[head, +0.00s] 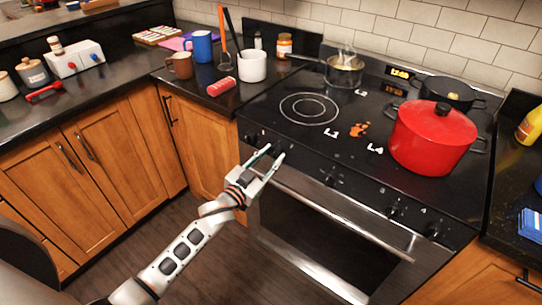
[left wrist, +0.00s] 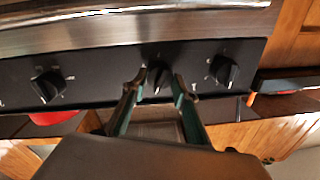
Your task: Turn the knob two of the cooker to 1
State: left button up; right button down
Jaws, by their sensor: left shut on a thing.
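The cooker (head: 300,140) has a black front panel with a row of knobs. My left gripper (head: 271,153) reaches the left part of that panel. In the left wrist view, its two fingers (left wrist: 159,88) are shut on the middle black knob (left wrist: 158,72), knob two, one finger on each side. The knob's pointer setting is hard to read between the fingers. In the head view the gripper largely hides this knob. Knob one (head: 251,138) is just left of it and shows at the right in the wrist view (left wrist: 223,70). My right gripper is not in view.
The oven door handle (head: 335,213) runs just below the knobs. Other knobs (head: 393,211) sit farther right. On the hob stand a red pot (head: 430,137), a steaming saucepan (head: 344,72) and a black pot (head: 447,92). Mugs and utensils crowd the left counter.

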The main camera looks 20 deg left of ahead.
pick_arm(q)
jog(key=m, duration=0.6)
jog(key=shift+m+h+b, duration=0.3)
jog(key=shift+h, duration=0.1)
dwell(0.3)
jog(key=o, duration=1.1)
jog(key=shift+f, duration=0.1)
jog(key=v, duration=1.2)
